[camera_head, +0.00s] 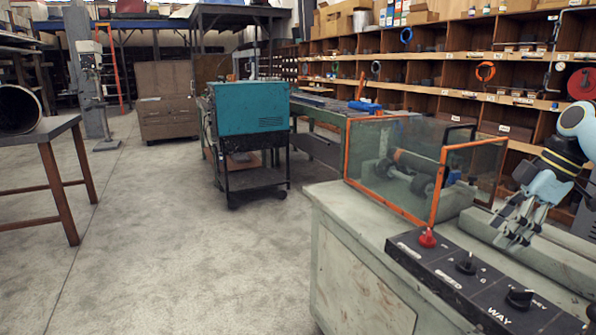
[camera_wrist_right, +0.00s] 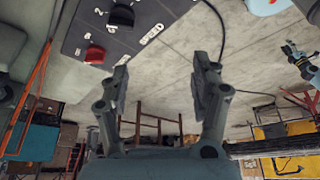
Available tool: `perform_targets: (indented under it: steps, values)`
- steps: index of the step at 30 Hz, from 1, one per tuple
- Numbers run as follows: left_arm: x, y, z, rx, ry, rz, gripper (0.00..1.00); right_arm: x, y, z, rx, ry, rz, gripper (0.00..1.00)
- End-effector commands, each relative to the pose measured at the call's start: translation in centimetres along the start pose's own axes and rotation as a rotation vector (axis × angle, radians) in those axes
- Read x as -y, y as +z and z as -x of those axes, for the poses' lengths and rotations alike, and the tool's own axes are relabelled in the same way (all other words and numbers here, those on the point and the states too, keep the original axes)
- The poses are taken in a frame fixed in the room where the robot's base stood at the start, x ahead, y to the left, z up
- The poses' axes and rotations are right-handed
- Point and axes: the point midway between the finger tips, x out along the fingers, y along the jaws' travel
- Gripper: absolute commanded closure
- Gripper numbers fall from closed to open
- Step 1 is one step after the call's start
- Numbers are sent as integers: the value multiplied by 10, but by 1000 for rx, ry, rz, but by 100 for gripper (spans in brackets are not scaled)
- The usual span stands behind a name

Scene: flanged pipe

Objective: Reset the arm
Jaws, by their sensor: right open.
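My right gripper (camera_head: 514,226) hangs at the right of the head view, above the machine bench and behind its black control panel. It is open and empty. In the right wrist view its two fingers (camera_wrist_right: 162,82) stand apart with nothing between them. A light blue and dark gripper-like part (camera_wrist_right: 298,62), apparently my left gripper, shows small at that view's right edge; its jaw state is unclear. The left gripper does not show in the head view. A dark, wide pipe (camera_head: 20,110) lies on a table at the far left, cut off by the frame.
The control panel (camera_head: 470,285) has a red knob (camera_head: 427,238) and black knobs. An orange-framed clear guard (camera_head: 395,205) stands on the bench. A teal cabinet on a cart (camera_head: 252,108) stands mid-floor. Open concrete floor (camera_head: 190,230) lies left of the bench.

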Motion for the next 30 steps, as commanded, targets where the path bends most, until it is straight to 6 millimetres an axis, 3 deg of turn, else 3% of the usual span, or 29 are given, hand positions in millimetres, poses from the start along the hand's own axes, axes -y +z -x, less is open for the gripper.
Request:
perform_targets:
  steps: [10, 17, 20, 24, 30]
  values:
    - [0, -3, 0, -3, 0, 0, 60, 41, 7, -50, 89, 14, -95, 37]
    - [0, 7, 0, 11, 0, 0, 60, 95, 14, -93, 162, 57, -213, 37]
    - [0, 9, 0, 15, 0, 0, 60, 129, 17, -112, 191, 89, -287, 37]
    - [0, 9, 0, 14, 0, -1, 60, 196, 21, -131, 215, 166, -440, 37]
    - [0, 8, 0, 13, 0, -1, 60, 270, 24, -126, 201, 280, -659, 37]
